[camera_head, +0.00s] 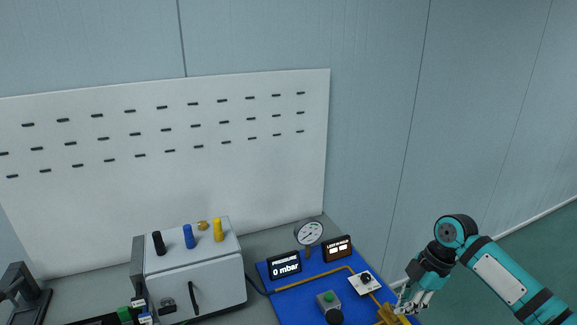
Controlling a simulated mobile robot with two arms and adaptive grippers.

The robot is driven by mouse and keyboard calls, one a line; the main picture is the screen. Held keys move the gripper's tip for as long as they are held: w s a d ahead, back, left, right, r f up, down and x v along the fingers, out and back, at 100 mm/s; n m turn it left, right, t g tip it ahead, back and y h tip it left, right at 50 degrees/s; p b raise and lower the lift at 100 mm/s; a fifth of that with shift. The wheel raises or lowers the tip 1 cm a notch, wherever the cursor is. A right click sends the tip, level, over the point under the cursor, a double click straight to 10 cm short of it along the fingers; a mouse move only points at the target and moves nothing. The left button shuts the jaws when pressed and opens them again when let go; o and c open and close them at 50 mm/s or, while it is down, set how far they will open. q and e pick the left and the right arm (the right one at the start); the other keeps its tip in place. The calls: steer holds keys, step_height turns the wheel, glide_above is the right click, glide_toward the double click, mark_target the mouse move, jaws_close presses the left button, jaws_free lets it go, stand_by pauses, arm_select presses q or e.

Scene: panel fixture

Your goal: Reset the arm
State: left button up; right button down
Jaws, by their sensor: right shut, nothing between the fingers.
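My right arm comes in from the lower right, teal with dark joints. My right gripper (405,302) points down and left at the right edge of the blue panel (290,310). It is shut and holds nothing. Its fingertips are close to a brass-coloured part (388,316) at the panel's right edge; I cannot tell whether they touch. My left gripper is not in view.
The panel carries a round gauge (309,233), a display (285,264) reading 0 mbar, a second display (338,248), a black knob (365,278) and a green button (330,297). A grey box (195,275) stands left. A slotted white board (230,170) stands behind.

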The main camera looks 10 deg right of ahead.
steer(key=s+a+f+m, duration=0.1)
steer(key=s+a+f, duration=0.2)
steer(key=a+f, duration=0.1)
steer(key=s+a+f+m, duration=0.1)
steer(key=s+a+f, duration=0.2)
steer(key=s+a, duration=0.1)
steer(key=s+a+f+m, duration=0.2)
steer(key=s+a+f, duration=0.2)
steer(key=a, duration=0.1)
steer(key=shift+a+f+t+h, duration=0.3)
steer(key=shift+a+t+h, duration=0.1)
steer(key=s+d+r+m+t+h, duration=0.1)
steer(key=s+r+m+t+h, duration=0.15)
steer(key=s+m, duration=1.05)
steer(key=s+f+n, duration=0.1)
steer(key=s+f, duration=0.2)
steer(key=f, duration=2.6)
steer(key=s+d+f+g, duration=0.2)
steer(key=s+d+f, duration=0.1)
steer(key=s+f, duration=1.1)
steer(key=shift+s+f+b, duration=0.2)
steer(key=shift+s+b, duration=0.25)
steer(key=shift+s, duration=0.65)
steer(key=shift+d+h, duration=0.1)
steer(key=shift+h, duration=0.15)
